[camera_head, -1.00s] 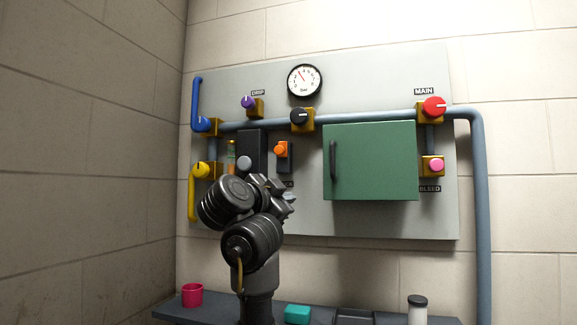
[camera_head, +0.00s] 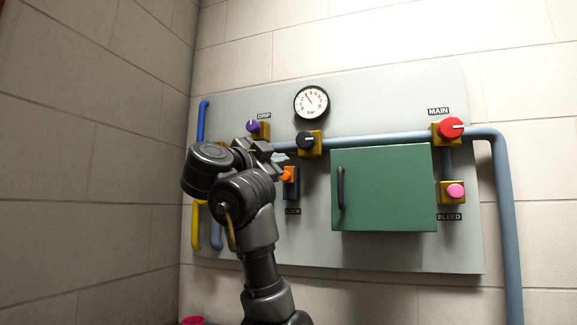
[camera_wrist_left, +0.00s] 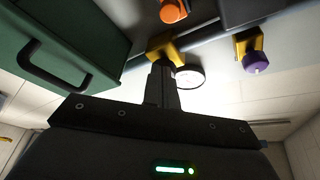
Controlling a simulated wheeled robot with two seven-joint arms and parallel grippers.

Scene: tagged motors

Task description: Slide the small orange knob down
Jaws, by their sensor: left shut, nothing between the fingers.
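The small orange knob (camera_head: 287,174) sits on a dark upright plate (camera_head: 293,187) on the grey panel, above a LOCK label (camera_head: 293,211). It also shows at the top edge of the left wrist view (camera_wrist_left: 173,10), partly cut off. My left gripper (camera_head: 280,154) is in front of the panel, appearing just above and left of the knob in the head view. Its fingers are together and empty in the left wrist view (camera_wrist_left: 163,72). I cannot tell whether they touch anything. My right gripper is not in view.
A green cabinet (camera_head: 384,188) with a dark handle juts out right of the knob. A black knob (camera_head: 307,141) on a blue-grey pipe is above it, below a gauge (camera_head: 311,103). A purple knob (camera_head: 253,126) is upper left. My arm hides the yellow and blue knobs.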

